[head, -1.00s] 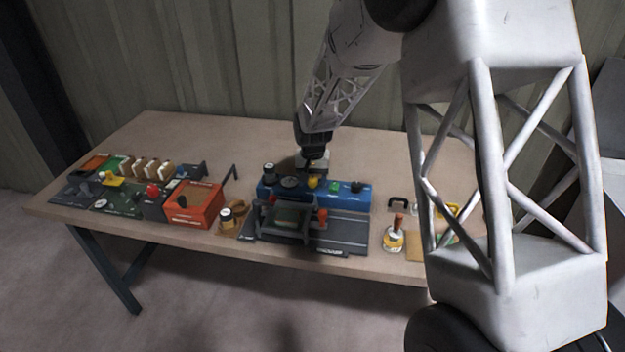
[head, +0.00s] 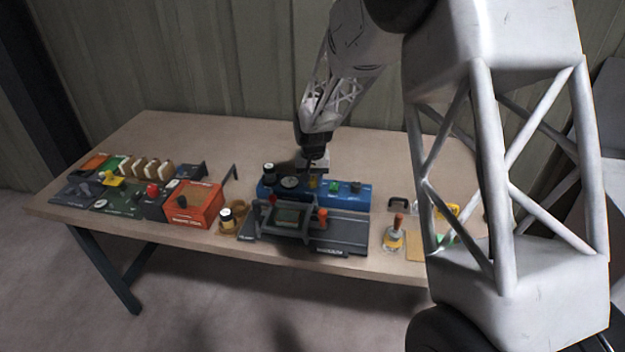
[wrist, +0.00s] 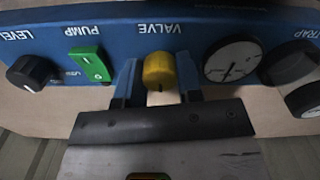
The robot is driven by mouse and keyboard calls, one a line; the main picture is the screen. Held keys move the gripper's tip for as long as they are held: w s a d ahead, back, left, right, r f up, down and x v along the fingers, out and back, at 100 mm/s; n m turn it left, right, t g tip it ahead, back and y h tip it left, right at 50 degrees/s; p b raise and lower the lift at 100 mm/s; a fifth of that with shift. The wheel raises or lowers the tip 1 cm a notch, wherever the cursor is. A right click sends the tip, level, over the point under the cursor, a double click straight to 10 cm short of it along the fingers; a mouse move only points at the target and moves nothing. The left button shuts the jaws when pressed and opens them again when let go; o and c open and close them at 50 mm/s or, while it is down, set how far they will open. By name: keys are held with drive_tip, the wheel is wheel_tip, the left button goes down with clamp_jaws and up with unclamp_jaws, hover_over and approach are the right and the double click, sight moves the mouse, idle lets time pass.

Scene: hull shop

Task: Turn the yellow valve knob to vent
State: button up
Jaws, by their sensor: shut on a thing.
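The yellow valve knob (wrist: 159,72) is on the face of a blue panel (wrist: 218,32), under the label VALVE, which reads upside down in the wrist view. A small dark mark shows on the knob's edge nearest my gripper. My gripper (wrist: 157,82) has one finger on each side of the knob and is shut on it. In the head view, my gripper (head: 313,172) is down at the blue panel (head: 345,200) and hides most of the knob. I cannot read a vent mark.
In the wrist view, a green PUMP switch (wrist: 90,64) and a black LEVEL knob (wrist: 33,72) are left of the valve; a round gauge (wrist: 232,60) is right. In the head view, a dark fixture (head: 345,232) stands in front, and an orange box (head: 193,205) further left.

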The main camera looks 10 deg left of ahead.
sight(313, 178)
drive_tip(key=shift+n, duration=0.3)
drive_tip(key=n, duration=1.1)
idle(0.4)
drive_tip(key=o, duration=0.9)
drive_tip(key=shift+r, duration=0.15)
drive_tip(key=shift+r, duration=3.8)
